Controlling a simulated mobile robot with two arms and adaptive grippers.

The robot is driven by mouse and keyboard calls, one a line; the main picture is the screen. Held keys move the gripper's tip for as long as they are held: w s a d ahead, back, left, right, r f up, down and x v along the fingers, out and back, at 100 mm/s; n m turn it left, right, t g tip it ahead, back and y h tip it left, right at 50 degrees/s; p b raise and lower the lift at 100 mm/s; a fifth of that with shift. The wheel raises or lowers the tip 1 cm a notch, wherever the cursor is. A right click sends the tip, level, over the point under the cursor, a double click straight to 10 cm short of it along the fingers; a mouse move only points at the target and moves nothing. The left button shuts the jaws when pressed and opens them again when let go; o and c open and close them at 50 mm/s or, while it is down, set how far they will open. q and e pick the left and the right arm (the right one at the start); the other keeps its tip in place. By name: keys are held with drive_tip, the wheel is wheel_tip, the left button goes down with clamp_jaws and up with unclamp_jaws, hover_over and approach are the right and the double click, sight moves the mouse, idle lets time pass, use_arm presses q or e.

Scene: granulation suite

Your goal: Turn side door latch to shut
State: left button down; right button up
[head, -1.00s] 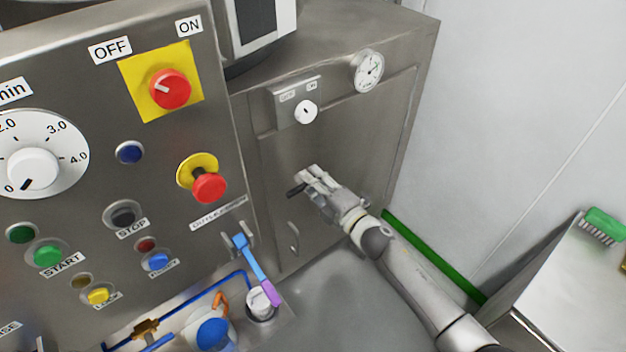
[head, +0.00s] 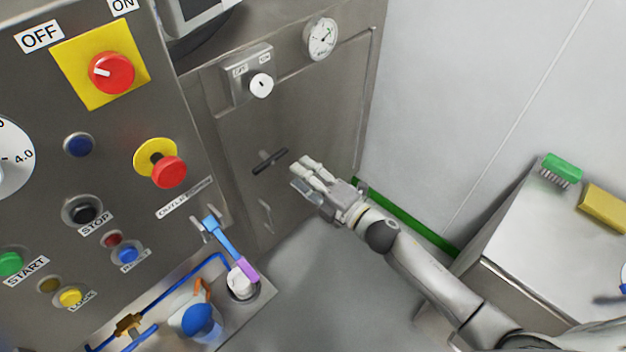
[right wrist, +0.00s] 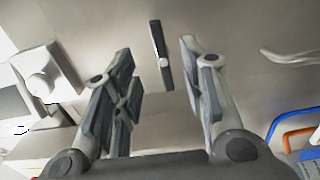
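The side door latch is a dark bar handle (head: 269,160) on the steel side door (head: 310,125). In the head view it lies tilted, its right end higher. In the right wrist view the latch (right wrist: 160,57) shows beyond and between the fingertips, with a small light pivot at its middle. My right gripper (head: 300,175) is open and empty, just to the right of the latch. Its open fingers (right wrist: 158,85) show on both sides in the wrist view, apart from the latch. My left gripper is not in view.
Above the latch are a switch box with a white knob (head: 261,85) and a gauge (head: 321,39). A curved door handle (head: 266,216) is below.

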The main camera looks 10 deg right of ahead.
drive_tip(key=shift+v, duration=1.3)
drive_tip(key=s+d+f+m+g+h, duration=0.2)
drive_tip(key=s+d+f+m+h, duration=0.15)
drive_tip(key=f, duration=0.65)
drive_tip(key=s+d+f+m+g+h, duration=0.15)
drive_tip(key=s+d+f+m, duration=0.3)
drive_tip(key=f, duration=0.65)
drive_tip(key=s+d+f+m+g+h, duration=0.1)
drive_tip(key=s+d+f+m+h, duration=0.3)
drive_tip(key=f, duration=0.6)
drive_tip(key=s+d+f+m+g, duration=0.1)
drive_tip(key=s+f+m+g, duration=0.2)
drive_tip(key=s+f, duration=0.3)
drive_tip(key=s+f+m+g+h, duration=0.1)
drive_tip(key=s+f+m+g, duration=0.2)
drive_tip(key=s, duration=1.3)
drive_tip(key=s+d+f+m+g, duration=0.1)
drive_tip(key=s+f+m+g, duration=0.2)
drive_tip(key=s+f, duration=0.6)
drive_tip(key=shift+s+d+m+h, duration=0.3)
drive_tip(key=shift+s+m, duration=0.5)
drive_tip(key=shift+s, duration=0.3)
